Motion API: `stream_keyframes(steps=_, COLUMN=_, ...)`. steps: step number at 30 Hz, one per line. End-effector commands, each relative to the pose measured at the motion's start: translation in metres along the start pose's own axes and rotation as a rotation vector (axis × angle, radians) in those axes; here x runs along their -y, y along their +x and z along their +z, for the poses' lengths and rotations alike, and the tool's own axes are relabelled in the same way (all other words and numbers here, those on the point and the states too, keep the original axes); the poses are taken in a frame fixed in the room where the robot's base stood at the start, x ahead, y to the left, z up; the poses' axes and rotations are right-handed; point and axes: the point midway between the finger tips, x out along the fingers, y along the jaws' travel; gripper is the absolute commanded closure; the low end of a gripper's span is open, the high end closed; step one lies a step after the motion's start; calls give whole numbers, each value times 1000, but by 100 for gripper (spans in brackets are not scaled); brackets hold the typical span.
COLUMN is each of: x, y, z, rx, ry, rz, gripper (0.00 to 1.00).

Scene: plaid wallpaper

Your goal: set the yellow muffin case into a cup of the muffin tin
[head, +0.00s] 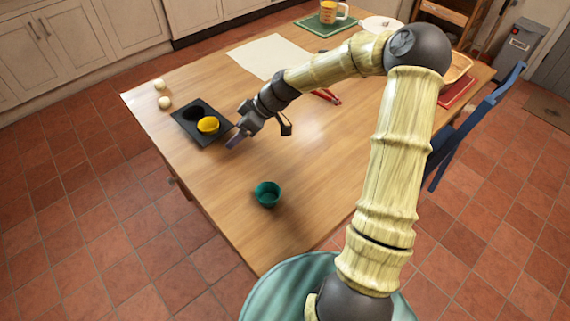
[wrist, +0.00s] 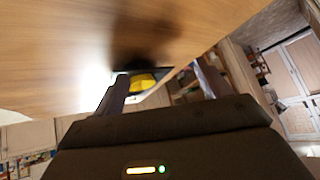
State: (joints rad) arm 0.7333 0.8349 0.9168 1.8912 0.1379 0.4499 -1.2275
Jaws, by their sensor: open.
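The dark muffin tin (head: 184,124) lies near the table's left edge. Its far cup (head: 194,110) looks empty. The yellow muffin case (head: 208,125) is at the tin's near cup; I cannot tell how deep or level it sits. My gripper (head: 261,135) is open and apart from the case, just right of the tin and above the table. In the wrist view the yellow case (wrist: 143,83) shows beyond and between the spread fingers (wrist: 162,84), with nothing held. Only part of the tin shows there.
A teal cup (head: 268,195) stands on the near table. Two pale round things (head: 165,102) lie beyond the tin. A white sheet (head: 268,56) and red-handled tool (head: 327,95) lie farther back. A blue chair (head: 470,125) stands at the right. The table around the teal cup is clear.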

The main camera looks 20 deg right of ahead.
Motion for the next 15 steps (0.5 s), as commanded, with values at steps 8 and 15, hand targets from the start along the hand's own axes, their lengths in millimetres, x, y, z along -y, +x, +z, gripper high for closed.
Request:
stream_keyframes(steps=8, x=57, y=-6, z=47, rx=297, ry=210, rz=93, gripper=24)
stream_keyframes(steps=15, x=94, y=-42, z=77, rx=430, ry=423, rz=267, gripper=24)
